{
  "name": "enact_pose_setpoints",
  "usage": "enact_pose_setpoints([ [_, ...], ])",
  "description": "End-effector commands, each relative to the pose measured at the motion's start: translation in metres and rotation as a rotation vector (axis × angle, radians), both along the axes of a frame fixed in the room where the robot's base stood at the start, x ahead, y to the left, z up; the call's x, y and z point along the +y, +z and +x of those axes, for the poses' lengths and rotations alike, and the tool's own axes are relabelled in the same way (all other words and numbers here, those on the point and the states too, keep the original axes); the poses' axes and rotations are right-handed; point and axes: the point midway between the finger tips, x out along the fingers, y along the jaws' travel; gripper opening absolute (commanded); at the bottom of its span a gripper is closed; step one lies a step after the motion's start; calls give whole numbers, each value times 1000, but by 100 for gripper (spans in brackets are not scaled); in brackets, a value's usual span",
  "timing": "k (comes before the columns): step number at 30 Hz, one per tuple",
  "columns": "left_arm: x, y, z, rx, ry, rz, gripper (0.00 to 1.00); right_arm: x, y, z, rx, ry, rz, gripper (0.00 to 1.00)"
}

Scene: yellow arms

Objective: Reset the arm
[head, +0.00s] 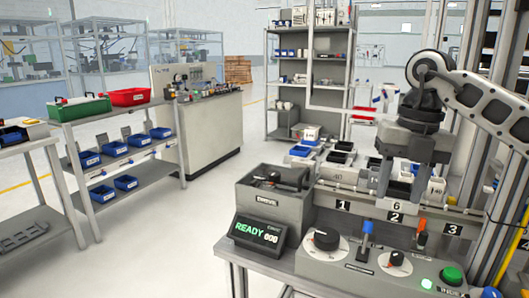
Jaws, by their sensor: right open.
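My right arm (485,100) comes in from the right edge, grey and white with dark joints. Its gripper (402,188) points down over the numbered workstation (350,190). The dark fingers are apart, and I see nothing held between them. The fingertips are close to the small bins behind the number plates; I cannot tell whether they touch anything. My left gripper is not in view.
A control panel (335,262) with knobs, levers and a green button is in front. A READY display (258,233) and a grey box (270,198) with dark parts stand left of it. Shelves with blue bins (161,133) stand further left. The floor between is clear.

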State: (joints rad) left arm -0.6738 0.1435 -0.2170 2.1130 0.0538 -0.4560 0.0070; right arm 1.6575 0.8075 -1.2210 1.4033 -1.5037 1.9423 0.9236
Motion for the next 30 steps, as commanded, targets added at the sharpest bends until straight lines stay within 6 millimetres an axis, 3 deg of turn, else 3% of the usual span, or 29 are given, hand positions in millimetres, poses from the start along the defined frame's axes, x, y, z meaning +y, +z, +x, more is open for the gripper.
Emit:
enact_pose_setpoints([
  [3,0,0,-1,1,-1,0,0,63,-46,-3,34,156,195,45],
  [8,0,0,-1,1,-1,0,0,172,-95,-33,77,332,635,45],
  [9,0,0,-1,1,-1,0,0,199,-101,-45,85,349,773,45],
  [12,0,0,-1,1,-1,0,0,254,-101,-71,101,320,1118,45],
  [15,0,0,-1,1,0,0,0,287,-91,-85,102,187,1442,45],
  [19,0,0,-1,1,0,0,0,295,-82,-82,86,-142,1786,45],
  [23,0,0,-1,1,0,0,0,272,-102,-64,59,-610,1984,45],
  [26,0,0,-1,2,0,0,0,241,-143,-56,43,-1031,2009,45],
  [30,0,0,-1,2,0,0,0,192,-230,-76,49,-1624,1848,45],
])
